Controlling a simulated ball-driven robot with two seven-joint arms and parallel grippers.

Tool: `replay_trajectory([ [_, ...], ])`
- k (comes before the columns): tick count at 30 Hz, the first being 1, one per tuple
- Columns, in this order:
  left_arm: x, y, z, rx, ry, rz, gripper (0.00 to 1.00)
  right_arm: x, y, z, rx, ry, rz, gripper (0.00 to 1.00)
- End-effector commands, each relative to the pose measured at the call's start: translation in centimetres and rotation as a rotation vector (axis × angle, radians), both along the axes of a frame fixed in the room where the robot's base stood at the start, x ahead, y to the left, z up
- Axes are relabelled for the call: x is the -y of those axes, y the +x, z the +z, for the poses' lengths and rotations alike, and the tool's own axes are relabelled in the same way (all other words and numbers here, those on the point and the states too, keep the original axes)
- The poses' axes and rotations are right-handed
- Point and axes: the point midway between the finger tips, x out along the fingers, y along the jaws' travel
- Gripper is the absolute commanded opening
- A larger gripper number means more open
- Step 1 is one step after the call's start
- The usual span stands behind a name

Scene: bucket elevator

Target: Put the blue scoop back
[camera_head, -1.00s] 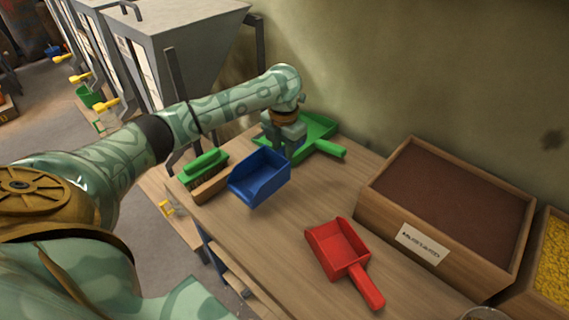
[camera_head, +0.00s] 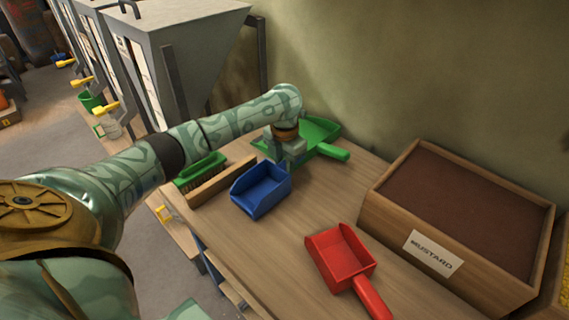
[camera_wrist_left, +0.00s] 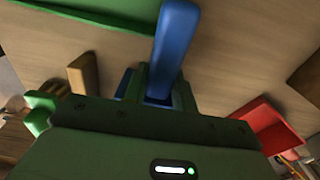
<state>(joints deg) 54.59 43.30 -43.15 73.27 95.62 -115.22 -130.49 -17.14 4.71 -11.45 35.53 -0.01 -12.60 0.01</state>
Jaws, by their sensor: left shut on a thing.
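The blue scoop (camera_head: 261,190) is over the wooden bench top, its open mouth toward the lower left in the head view. My left gripper (camera_head: 291,150) is shut on its handle, which sits between the fingers in the left wrist view (camera_wrist_left: 171,50). The fingertips are mostly hidden in the head view. I cannot tell whether the scoop touches the bench. My right gripper is not in view.
A green scoop (camera_head: 322,133) lies just behind my left gripper. A green brush (camera_head: 201,170) and a wooden block (camera_head: 222,181) are left of the blue scoop. A red scoop (camera_head: 340,258) lies in front of the mustard box (camera_head: 433,252). Bench space between the blue and red scoops is clear.

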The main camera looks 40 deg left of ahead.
Motion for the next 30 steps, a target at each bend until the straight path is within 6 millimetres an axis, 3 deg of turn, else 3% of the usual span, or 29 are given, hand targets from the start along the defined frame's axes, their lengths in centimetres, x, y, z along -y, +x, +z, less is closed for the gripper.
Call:
replay_trajectory([
  [1, 0.0, 0.0, -0.2, -0.001, 0.000, 0.000, 0.30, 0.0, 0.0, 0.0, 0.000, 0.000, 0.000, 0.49],
  [3, 0.0, 0.0, -0.1, 0.000, 0.000, 0.000, 0.49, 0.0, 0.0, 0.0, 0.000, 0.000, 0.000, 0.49],
  [14, 0.0, 0.0, 0.5, 0.001, -0.001, -0.001, 0.49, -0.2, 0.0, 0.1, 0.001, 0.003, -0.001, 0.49],
  [24, 0.0, 0.1, 8.5, 0.006, -0.001, 0.000, 0.49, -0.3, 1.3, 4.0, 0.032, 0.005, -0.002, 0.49],
  [30, 0.1, 0.1, 11.7, 0.002, -0.002, 0.000, 0.49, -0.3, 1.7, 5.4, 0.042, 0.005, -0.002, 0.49],
])
